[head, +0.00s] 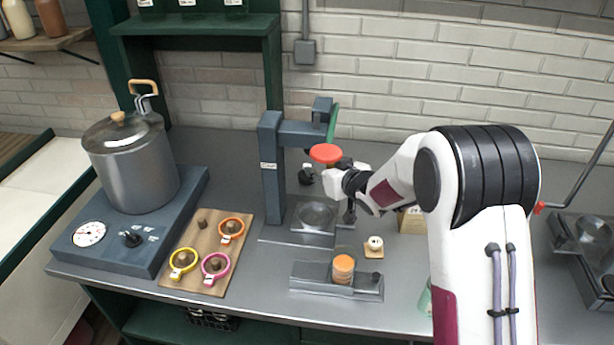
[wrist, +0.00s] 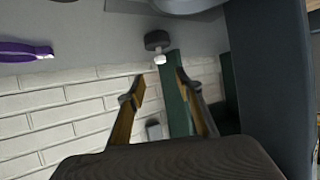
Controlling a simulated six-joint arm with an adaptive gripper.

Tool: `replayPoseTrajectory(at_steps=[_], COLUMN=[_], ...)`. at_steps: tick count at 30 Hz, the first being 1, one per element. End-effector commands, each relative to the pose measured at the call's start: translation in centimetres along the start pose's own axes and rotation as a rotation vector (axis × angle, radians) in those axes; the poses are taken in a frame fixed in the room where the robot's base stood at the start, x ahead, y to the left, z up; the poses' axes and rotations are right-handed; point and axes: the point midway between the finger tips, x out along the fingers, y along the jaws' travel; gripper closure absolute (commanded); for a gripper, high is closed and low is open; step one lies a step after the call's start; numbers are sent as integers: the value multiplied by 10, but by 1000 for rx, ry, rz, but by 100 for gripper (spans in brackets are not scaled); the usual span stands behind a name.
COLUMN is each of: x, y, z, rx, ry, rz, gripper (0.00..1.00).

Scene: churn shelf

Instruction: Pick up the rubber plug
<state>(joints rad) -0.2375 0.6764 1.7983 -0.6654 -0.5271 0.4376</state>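I cannot tell for sure which thing is the rubber plug. A small dark brown stub (head: 203,217) stands on the wooden board (head: 184,243), and three ringed pieces in yellow (head: 183,262), pink (head: 215,267) and orange (head: 231,229) have brown centres. My gripper (wrist: 160,76) is open in the wrist view, with nothing between its fingers. A dark round knob with a white stem (wrist: 158,42) shows just beyond the fingertips. In the head view my gripper is beside the grey press (head: 272,170), partly hidden by my arm.
A steel pot (head: 132,165) stands on a grey base at the left. A red disc (head: 326,153) is on the press. In front are a metal holder with an orange piece (head: 343,267) and a small wooden pad with a white piece (head: 375,243). A purple ring (wrist: 22,52) shows in the wrist view.

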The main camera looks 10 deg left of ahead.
Motion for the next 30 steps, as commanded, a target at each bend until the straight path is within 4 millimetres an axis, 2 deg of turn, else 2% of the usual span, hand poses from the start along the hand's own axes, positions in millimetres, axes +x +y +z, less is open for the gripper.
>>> replayPoseTrajectory(at_steps=[9,23,30], x=[20,24,36], y=[0,-1,-2], z=[1,1,3], rx=[1,0,0], ry=[-1,-1,-2], rz=[0,0,-1], gripper=[65,65,65])
